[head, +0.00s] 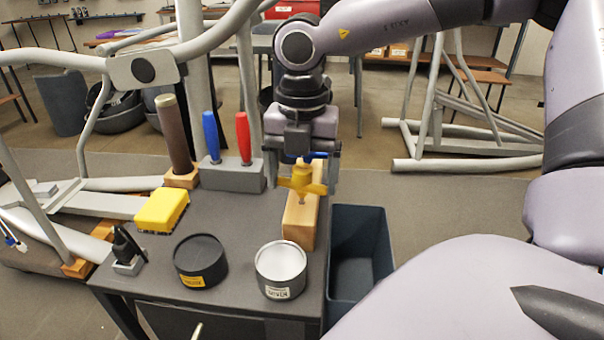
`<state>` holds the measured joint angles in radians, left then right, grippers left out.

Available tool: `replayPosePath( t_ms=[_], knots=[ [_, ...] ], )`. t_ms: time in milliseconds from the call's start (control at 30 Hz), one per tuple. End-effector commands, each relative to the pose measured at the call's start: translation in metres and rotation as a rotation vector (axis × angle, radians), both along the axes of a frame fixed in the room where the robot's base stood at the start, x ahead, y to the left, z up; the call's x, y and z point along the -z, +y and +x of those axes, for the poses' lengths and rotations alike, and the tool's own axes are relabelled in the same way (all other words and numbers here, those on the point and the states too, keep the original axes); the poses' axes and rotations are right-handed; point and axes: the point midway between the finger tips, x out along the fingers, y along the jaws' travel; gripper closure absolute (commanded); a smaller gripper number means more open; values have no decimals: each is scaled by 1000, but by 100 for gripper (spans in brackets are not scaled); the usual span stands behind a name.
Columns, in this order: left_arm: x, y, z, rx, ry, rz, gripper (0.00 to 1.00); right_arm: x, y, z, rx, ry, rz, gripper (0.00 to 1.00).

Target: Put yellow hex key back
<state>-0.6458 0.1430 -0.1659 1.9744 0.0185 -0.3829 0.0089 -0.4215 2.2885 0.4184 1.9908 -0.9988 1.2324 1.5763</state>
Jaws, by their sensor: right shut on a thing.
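The yellow hex key (302,184) has a yellow handle and sits between the fingers of my right gripper (305,178), which is shut on it. It is at the top of a light wooden block (298,222) at the right edge of the dark table. A thin shaft shows below the handle, against the block. I cannot tell whether the shaft is in a hole of the block or in front of it. A bit of blue shows behind the gripper, mostly hidden. My left gripper is not in view.
The dark table (225,224) holds a grey holder (232,177) with blue and red handles, a yellow sponge-like block (162,209), a black tin (200,262) and a silver tin (281,270). A blue bin (362,262) stands right of the table. Grey frame tubes (75,60) rise at left.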

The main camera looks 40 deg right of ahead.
Motion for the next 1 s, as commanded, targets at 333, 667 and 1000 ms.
replayPosePath(
  t_ms=[333, 667, 1000],
  knots=[
    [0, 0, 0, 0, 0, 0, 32, 0, 0, 0, 0, -1, 1, 0],
    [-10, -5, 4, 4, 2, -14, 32, 0, 0, 0, 0, -1, 1, 0],
    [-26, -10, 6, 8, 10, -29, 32, -51, 0, 1, 0, -6, -1, 0]
  ],
)
